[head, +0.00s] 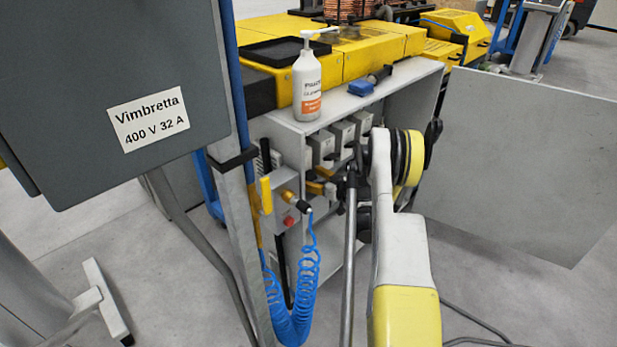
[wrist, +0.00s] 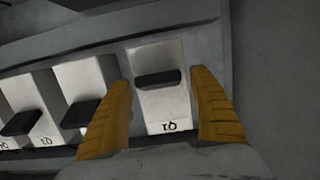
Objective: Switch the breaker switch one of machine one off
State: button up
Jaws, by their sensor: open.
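In the wrist view, a white breaker with a black toggle (wrist: 158,79) sits at the right end of a row. Its label appears upside down and seems to read Q1. My gripper (wrist: 160,76) is open, with one yellow finger on each side of this breaker. The toggle lies between the fingertips; I cannot tell whether they touch the breaker. In the head view, white breakers (head: 342,133) show inside the open grey cabinet (head: 412,82). My arm hides part of the row and most of the gripper there.
Two more breakers with black toggles (wrist: 83,113) stand left of my fingers. A white pump bottle (head: 309,85) and a blue tool (head: 362,88) rest on the cabinet top. A coiled blue hose (head: 305,262) hangs at its front left. A grey panel (head: 535,150) stands at right.

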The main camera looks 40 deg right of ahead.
jog(key=s+r, duration=0.2)
jog(key=s, duration=0.9)
jog(key=shift+s+d, duration=0.25)
jog(key=shift+d, duration=0.15)
